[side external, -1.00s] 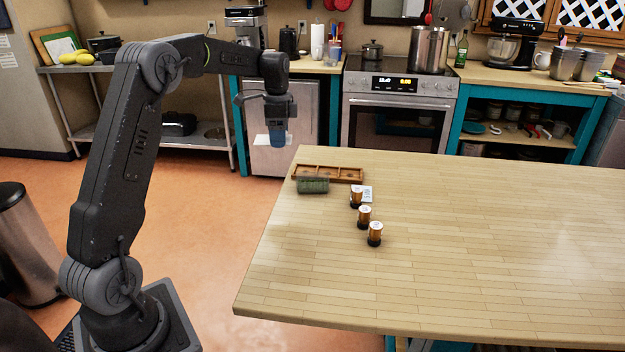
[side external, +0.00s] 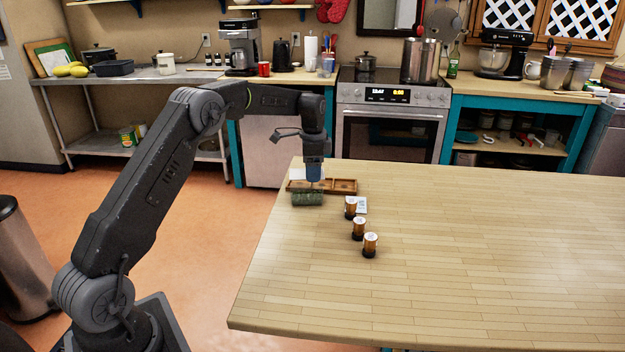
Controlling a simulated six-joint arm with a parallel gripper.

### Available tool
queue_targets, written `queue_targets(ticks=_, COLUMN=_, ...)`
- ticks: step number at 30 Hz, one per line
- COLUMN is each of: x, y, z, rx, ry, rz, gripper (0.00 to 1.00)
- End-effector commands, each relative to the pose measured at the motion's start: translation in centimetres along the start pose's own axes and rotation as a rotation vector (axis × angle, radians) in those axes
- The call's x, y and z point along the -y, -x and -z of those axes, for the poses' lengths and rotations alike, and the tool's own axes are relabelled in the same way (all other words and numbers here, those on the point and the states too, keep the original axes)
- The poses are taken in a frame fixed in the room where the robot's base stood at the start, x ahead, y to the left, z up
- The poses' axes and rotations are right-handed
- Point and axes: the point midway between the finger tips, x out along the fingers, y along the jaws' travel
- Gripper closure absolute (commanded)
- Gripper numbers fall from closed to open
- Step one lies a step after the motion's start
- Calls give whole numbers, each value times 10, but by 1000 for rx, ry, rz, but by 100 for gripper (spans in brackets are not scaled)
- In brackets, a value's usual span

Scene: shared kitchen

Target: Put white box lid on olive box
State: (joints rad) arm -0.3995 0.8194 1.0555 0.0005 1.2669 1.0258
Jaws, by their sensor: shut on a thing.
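The olive box (side external: 307,198) sits near the table's far left edge, in front of the wooden tray. The white box lid (side external: 296,174) is a flat white piece at the end of my gripper (side external: 314,181), showing mostly on its left side. My gripper points down and is shut on the lid, holding it above the far side of the olive box, by the tray. The lid seems apart from the box, but the exact gap is hard to tell. The fingertips are small and partly lost against the lid and tray.
A wooden compartment tray (side external: 345,187) lies just behind the olive box. Several amber bottles, the nearest in front (side external: 370,245), stand in a row to the right, with a small white card (side external: 361,205) beside the farthest. The table's (side external: 480,260) right and front are clear.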

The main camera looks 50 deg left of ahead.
Motion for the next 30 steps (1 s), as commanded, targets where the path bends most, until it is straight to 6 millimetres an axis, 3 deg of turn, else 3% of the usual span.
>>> queue_targets(ticks=7, x=0, y=-33, z=-1, rx=2, ry=1, rz=1, gripper=59)
queue_targets(ticks=26, x=0, y=-45, z=-1, rx=1, ry=1, rz=2, gripper=59)
queue_targets(ticks=27, x=0, y=-44, z=-1, rx=1, ry=1, rz=2, gripper=33)
queue_targets(ticks=30, x=0, y=-44, z=-1, rx=1, ry=1, rz=2, gripper=23)
